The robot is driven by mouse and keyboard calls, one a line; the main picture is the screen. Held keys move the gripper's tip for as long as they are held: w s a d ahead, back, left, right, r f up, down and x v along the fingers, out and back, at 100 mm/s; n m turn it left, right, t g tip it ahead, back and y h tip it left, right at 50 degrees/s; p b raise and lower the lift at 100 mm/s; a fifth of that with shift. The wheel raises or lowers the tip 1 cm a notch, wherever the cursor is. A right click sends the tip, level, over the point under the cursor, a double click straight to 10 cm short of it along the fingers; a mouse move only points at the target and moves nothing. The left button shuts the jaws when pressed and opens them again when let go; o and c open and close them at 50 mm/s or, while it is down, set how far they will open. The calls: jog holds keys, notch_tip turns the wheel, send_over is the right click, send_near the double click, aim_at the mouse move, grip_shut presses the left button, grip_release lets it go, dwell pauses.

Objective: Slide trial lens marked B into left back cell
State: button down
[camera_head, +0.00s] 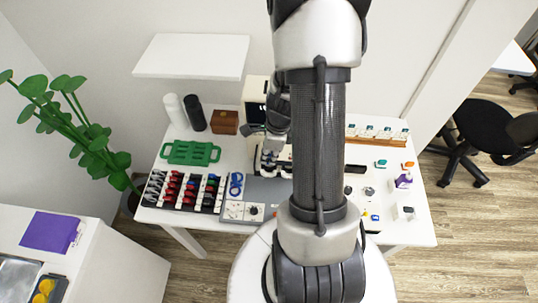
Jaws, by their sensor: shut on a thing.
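My gripper (271,146) shows small and partly hidden behind my own arm, low over the back middle of the white table. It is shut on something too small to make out. Just below it stands a white holder with dark slots (265,171), partly covered by the gripper and arm. A lens case (184,192) at the table's front left holds rows of black-, red- and blue-rimmed lenses. No letter is readable, so I cannot tell which lens is marked B. I cannot tell which cell is the left back one.
A green tray (190,153), a brown box (224,122) and white and black cylinders (194,114) stand at back left. A wooden rack (376,134) and small items occupy the right. A shelf (192,56) overhangs the back left.

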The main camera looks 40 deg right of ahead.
jog(key=shift+f, duration=0.15)
jog(key=shift+f+b, duration=1.05)
jog(key=shift+f, duration=0.2)
jog(key=c, duration=1.7)
grip_release()
jog(key=shift+r, duration=0.1)
notch_tip(320, 180, up, 12)
jog(key=s+d, duration=0.1)
jog(key=shift+s, duration=0.2)
